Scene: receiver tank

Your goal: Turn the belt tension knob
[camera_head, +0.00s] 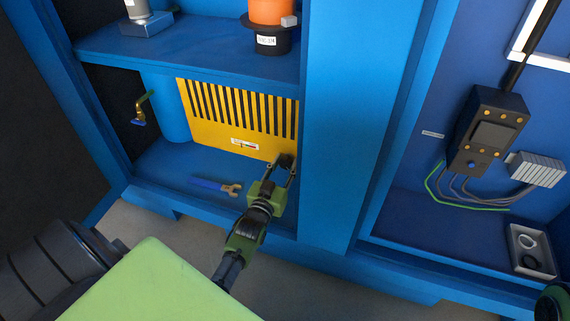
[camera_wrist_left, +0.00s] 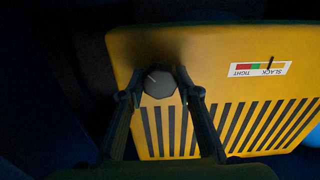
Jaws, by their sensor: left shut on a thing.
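The dark belt tension knob (camera_head: 286,160) sits at the lower right corner of the slotted yellow guard (camera_head: 215,130). My left gripper (camera_head: 281,170) reaches up to it from below. In the left wrist view the two fingers of the left gripper (camera_wrist_left: 158,92) are closed on opposite sides of the faceted knob (camera_wrist_left: 158,81), which has a pale line on its face. A gauge strip (camera_wrist_left: 263,68) marked SLACK and TIGHT shows upside down there; its black pointer stands in the yellow part, near the green. My right gripper does not show.
A blue-handled wrench (camera_head: 215,187) lies on the cabinet floor left of my left gripper. A shelf (camera_head: 190,45) above carries an orange-and-black unit (camera_head: 268,28). A blue post (camera_head: 345,130) stands close on the right. A brass valve (camera_head: 140,110) is at left.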

